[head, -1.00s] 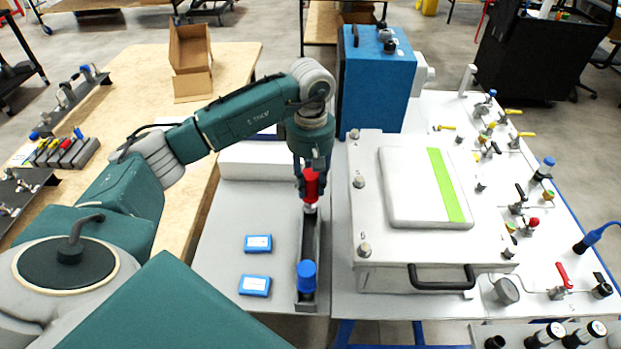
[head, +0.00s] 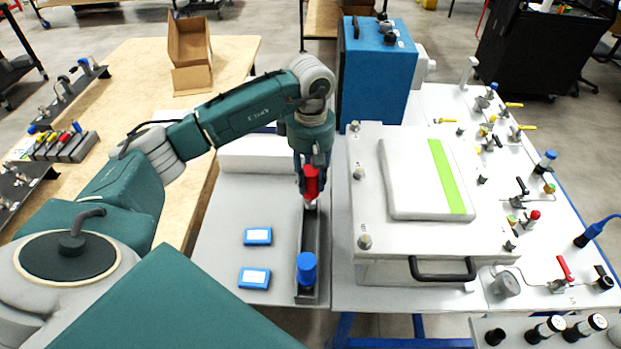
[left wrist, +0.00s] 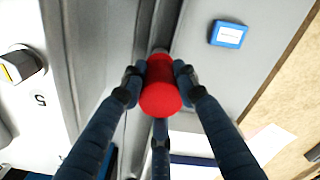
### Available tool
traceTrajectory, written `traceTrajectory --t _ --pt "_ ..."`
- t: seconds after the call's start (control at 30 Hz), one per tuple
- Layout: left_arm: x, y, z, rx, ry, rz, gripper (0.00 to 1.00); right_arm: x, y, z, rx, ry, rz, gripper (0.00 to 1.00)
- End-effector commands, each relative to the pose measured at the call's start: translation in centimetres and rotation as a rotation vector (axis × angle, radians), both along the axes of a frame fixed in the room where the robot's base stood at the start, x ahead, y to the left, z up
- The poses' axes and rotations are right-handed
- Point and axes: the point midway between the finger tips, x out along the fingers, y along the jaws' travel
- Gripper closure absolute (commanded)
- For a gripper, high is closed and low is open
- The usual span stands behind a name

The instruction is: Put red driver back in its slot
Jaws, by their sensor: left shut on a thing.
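The red driver (head: 311,181) stands upright at the far end of a dark narrow rack (head: 310,241) on the grey table. My left gripper (head: 312,176) is shut on its red handle from above. In the left wrist view the red driver (left wrist: 161,88) sits between the fingers of my left gripper (left wrist: 160,80). The driver's lower end meets the rack; I cannot tell how deep it sits in the slot. A blue-capped driver (head: 307,268) stands at the rack's near end. My right gripper is not in view.
Two blue boxes (head: 257,237) (head: 254,278) lie left of the rack. A white lidded case (head: 400,262) with a black handle stands close on the right. A blue machine (head: 376,75) stands behind. The table left of the rack is mostly free.

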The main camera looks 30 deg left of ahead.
Motion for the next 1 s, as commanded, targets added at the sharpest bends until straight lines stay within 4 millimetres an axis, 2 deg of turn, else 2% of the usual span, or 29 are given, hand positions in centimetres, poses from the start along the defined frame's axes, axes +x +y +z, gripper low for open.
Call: traceTrajectory --t 0.5,1.0 --pt "0.01 0.0 -1.1 0.0 -0.001 0.0 1.0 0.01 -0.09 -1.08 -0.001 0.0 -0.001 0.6" --pt "0.01 0.01 -1.1 0.0 -0.001 0.001 1.0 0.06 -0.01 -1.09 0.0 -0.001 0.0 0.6"
